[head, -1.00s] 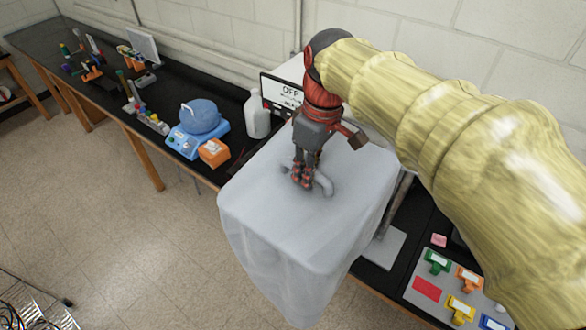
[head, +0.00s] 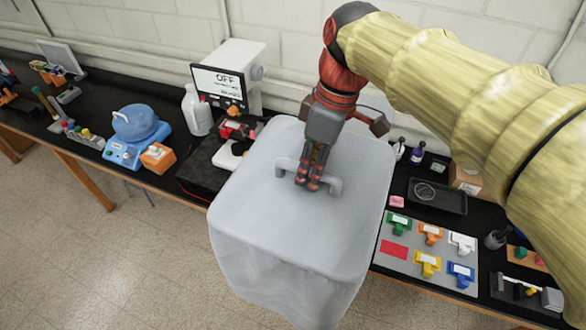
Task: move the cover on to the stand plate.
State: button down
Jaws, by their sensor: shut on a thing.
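The cover (head: 270,215) is a large pale translucent box with a handle (head: 334,187) on its top. My gripper (head: 308,183) is shut on the handle, and the cover hangs upright from it over the front part of the bench. The cover's near lower part reaches past the bench's front edge. I cannot make out the stand plate for sure; the cover hides much of the bench behind and below it.
A machine with an "OFF" screen (head: 217,84) stands at the back, with a white bottle (head: 196,112) beside it. A blue device (head: 135,130) is at left. A grey board with coloured tags (head: 421,252) and a black tray (head: 437,196) lie at right.

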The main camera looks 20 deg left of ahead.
aim_at(338, 179)
jog(key=shift+s+d+b, duration=0.2)
jog(key=shift+d+b, duration=0.1)
jog(key=shift+d, duration=2.45)
jog(key=shift+w+d+p, duration=0.15)
jog(key=shift+w+p, duration=0.8)
jog(key=shift+w, duration=1.4)
jog(key=shift+w+d+p, duration=0.2)
jog(key=shift+w+p, duration=0.8)
jog(key=shift+w, duration=1.3)
jog(key=shift+w+d+p, duration=0.15)
jog(key=shift+w+p, duration=0.8)
jog(key=shift+w, duration=1.4)
jog(key=shift+w+d, duration=0.25)
jog(key=shift+w, duration=2.9)
jog(key=shift+w+d, duration=0.25)
jog(key=shift+w, duration=2.95)
jog(key=shift+w+d, duration=0.25)
jog(key=shift+w, duration=2.9)
jog(key=shift+f, duration=0.1)
